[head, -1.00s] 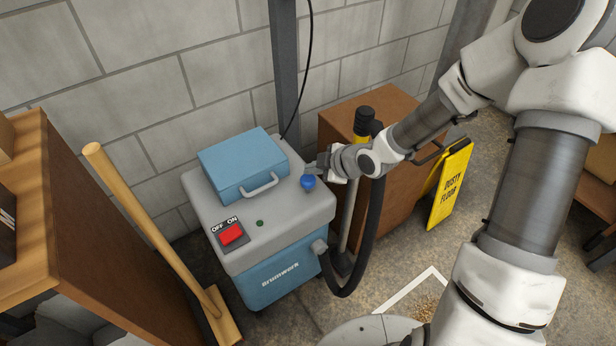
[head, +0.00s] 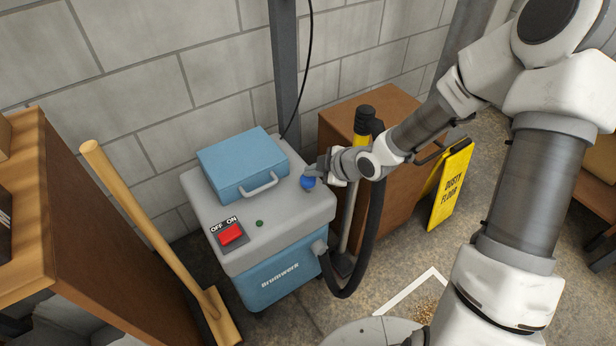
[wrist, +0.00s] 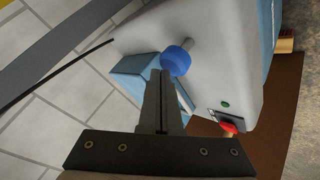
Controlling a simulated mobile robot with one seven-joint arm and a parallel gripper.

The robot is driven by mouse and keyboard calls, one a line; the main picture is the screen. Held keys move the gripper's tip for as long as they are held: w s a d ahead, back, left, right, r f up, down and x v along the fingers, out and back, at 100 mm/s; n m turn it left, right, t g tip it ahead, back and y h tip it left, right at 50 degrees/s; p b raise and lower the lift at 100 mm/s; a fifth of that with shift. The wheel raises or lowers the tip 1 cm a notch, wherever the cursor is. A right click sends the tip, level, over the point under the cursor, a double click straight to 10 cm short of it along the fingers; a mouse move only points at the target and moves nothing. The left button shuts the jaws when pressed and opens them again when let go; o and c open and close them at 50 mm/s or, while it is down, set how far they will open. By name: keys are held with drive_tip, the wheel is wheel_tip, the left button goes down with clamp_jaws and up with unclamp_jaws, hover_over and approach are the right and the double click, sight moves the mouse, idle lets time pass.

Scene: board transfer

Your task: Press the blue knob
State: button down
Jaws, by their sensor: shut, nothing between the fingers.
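The blue knob (head: 308,183) sits on the right part of the grey top of a blue-and-grey machine (head: 318,212). In the wrist view the knob (wrist: 176,60) stands out from the grey surface on a short pale stem. My gripper (head: 314,170) is right at the knob, on its upper right side in the head view. In the wrist view my gripper (wrist: 161,78) has its fingers shut with nothing between them, and their tips lie at the knob's edge. I cannot tell whether they touch it.
The machine also bears a blue lid with a handle (head: 262,187), a red switch (head: 232,233) and a green light (head: 259,223). A black hose (head: 375,240) hangs at its right. A yellow sign (head: 450,185) stands at right.

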sight(312, 179)
drive_tip(key=shift+f+b, duration=0.4)
drive_tip(key=shift+f, duration=0.8)
idle(1.0)
drive_tip(key=shift+r, duration=0.15)
drive_tip(key=shift+r+p, duration=1.55)
wheel_tip(312, 179, up, 5)
drive_tip(key=p, duration=0.4)
drive_tip(key=shift+r+p, duration=0.1)
drive_tip(key=shift+p, duration=0.2)
